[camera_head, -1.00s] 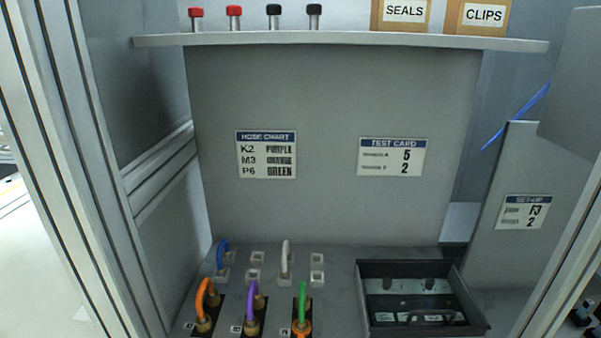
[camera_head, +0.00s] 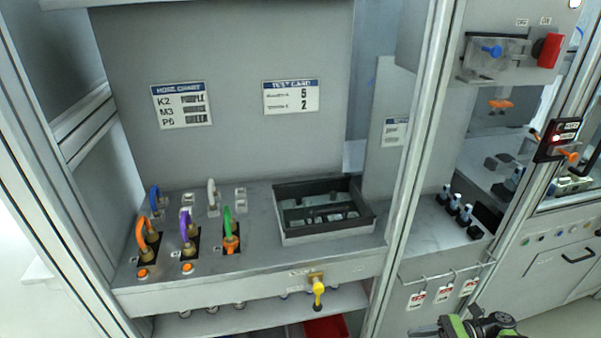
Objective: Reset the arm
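A green and black part of my arm with my gripper (camera_head: 462,328) shows at the bottom edge, right of the middle, in the head view. It is cut off by the frame, and I cannot tell whether the fingers are open or shut. It appears in front of the bench, below the hanging red-and-white tags (camera_head: 443,293). I see nothing held in it.
Orange (camera_head: 142,232), purple (camera_head: 187,229) and green (camera_head: 227,221) hoses stand on the bench at left. A dark tray (camera_head: 284,234) sits beside them. A yellow valve handle (camera_head: 318,290) juts from the front. A metal post (camera_head: 408,170) divides the stations.

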